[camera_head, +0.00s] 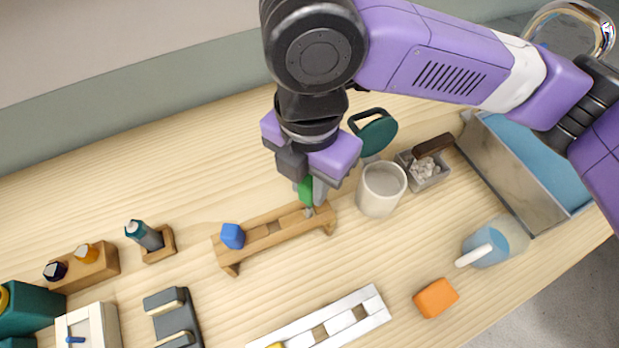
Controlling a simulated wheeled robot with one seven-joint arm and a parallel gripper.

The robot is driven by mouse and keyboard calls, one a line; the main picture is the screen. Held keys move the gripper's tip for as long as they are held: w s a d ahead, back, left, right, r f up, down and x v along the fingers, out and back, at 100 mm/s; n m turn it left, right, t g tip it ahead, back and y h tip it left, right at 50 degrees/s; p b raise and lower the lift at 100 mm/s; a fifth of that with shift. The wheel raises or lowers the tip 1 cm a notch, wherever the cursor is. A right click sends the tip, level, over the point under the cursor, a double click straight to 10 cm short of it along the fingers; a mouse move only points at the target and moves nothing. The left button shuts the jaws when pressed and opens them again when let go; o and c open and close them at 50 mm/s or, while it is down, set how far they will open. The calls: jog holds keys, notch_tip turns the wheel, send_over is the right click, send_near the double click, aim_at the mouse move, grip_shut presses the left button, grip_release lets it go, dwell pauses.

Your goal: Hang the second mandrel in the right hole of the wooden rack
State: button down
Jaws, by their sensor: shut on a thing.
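The wooden rack (289,222) stands mid-table as a narrow raised bar on short feet. A blue-handled mandrel (232,236) sits at its left end. My gripper (310,190) is shut on a green-handled mandrel (306,194) and holds it roughly upright over the rack's right end. A short grey part shows below the green handle, close to the rack's top. I cannot tell whether its tip is inside the right hole, as the jaws and handle hide much of that spot.
A whitish cup (381,190) stands close right of my gripper, with a small grey tray (425,171) behind it. A silver rack (350,318) lies in front, with an orange block (435,298) to its right. A teal bottle (146,236) stands left. Table between the racks is clear.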

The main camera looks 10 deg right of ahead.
jog(key=shift+f+b, duration=1.6)
jog(key=shift+f, duration=0.95)
jog(key=c, duration=1.1)
grip_release()
jog(key=shift+r, duration=3.9)
